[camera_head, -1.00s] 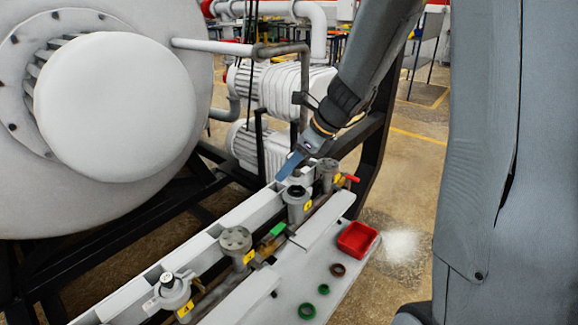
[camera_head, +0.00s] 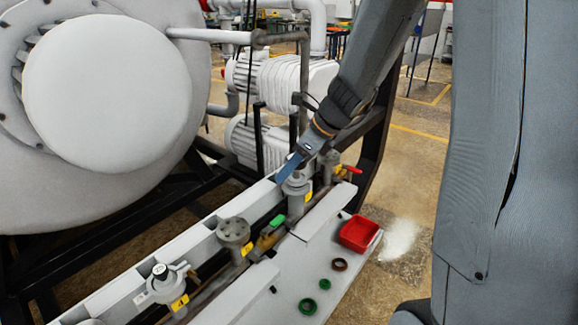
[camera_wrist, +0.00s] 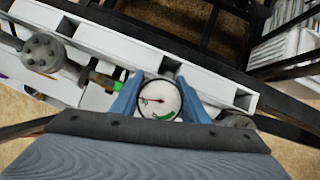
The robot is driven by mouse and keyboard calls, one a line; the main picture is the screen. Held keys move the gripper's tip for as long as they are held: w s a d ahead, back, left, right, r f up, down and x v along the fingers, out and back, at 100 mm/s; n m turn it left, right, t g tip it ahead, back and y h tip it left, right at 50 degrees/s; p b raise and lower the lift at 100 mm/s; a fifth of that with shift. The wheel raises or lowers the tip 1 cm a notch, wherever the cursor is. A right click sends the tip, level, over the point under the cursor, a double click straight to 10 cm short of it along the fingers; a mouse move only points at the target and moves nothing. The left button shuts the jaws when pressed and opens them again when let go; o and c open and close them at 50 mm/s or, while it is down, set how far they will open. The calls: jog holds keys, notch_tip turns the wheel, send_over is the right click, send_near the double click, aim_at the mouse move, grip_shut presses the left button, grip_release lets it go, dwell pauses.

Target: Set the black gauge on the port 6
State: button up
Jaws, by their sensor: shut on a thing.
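My gripper (camera_wrist: 160,92) is shut on the black gauge (camera_wrist: 158,101), which has a black rim, white face, red needle and green arc. The gauge sits between the two blue fingers. In the head view my gripper (camera_head: 286,170) is at the top of port 6 (camera_head: 296,204), a grey upright fitting with a yellow label. The gauge is not clearly visible there. In the wrist view the gauge and fingers hide port 6. I cannot tell whether the gauge touches the port.
Other ports stand along the white beam: port 5 (camera_head: 234,232), port 4 (camera_head: 166,282) with a gauge-like fitting, and one with a red handle (camera_head: 352,169). A green valve handle (camera_head: 278,221) is close by. A red tray (camera_head: 360,232) and several rings lie on the shelf.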

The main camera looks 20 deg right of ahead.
dwell(0.4)
jog(key=o, duration=1.3)
jog(key=v, duration=0.7)
jog(key=shift+s+d+r, duration=0.15)
jog(key=shift+r, duration=0.2)
